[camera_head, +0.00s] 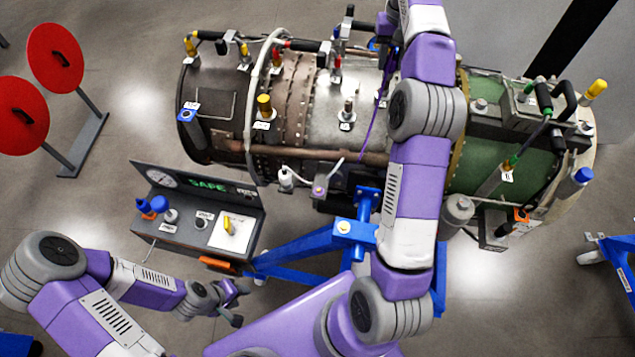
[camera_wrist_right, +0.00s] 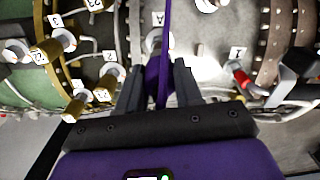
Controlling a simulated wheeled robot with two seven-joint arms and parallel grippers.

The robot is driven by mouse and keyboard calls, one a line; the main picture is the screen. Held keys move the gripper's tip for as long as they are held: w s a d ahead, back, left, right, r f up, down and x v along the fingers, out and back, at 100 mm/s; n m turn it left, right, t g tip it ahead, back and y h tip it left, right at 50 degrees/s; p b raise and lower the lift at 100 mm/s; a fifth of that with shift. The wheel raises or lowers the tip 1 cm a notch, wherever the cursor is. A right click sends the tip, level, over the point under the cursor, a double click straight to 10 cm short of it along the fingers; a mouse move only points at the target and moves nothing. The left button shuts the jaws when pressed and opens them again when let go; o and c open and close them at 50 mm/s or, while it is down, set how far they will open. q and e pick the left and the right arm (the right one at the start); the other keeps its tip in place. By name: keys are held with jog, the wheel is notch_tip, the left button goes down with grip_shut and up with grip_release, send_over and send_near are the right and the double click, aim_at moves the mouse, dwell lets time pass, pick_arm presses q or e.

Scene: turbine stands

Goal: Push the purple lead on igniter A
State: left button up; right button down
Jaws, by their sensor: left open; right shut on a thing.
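My right gripper (camera_wrist_right: 159,78) is shut on the purple lead (camera_wrist_right: 165,28) in the right wrist view. The lead runs from between the fingers up past the label A. A pale round fitting, igniter A (camera_wrist_right: 151,42), shows just beyond the fingertips, partly behind the lead. Whether the lead's end touches it I cannot tell. In the head view the purple lead (camera_head: 374,122) hangs as a thin strand left of my right arm, over the turbine (camera_head: 310,95). My right fingertips are not clear there. My left gripper (camera_head: 240,304) is open and empty, low at the left.
A grey test box (camera_head: 215,256) with a gauge and a green SAFE display stands before the turbine. Blue stand legs (camera_head: 300,252) lie below it. Other labelled fittings (camera_wrist_right: 109,78) crowd around in the wrist view. Red discs (camera_head: 54,58) stand at the far left.

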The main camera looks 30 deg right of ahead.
aim_at(392, 56)
dwell(0.3)
jog(key=c, duration=0.5)
grip_release()
jog(key=shift+f, duration=0.1)
notch_tip(392, 56, up, 3)
jog(key=p, duration=0.3)
jog(key=shift+f, duration=0.15)
jog(key=shift+r+p, duration=0.6)
jog(key=shift+r, duration=0.55)
jog(key=shift+w+r, duration=0.1)
jog(key=shift+r, duration=0.9)
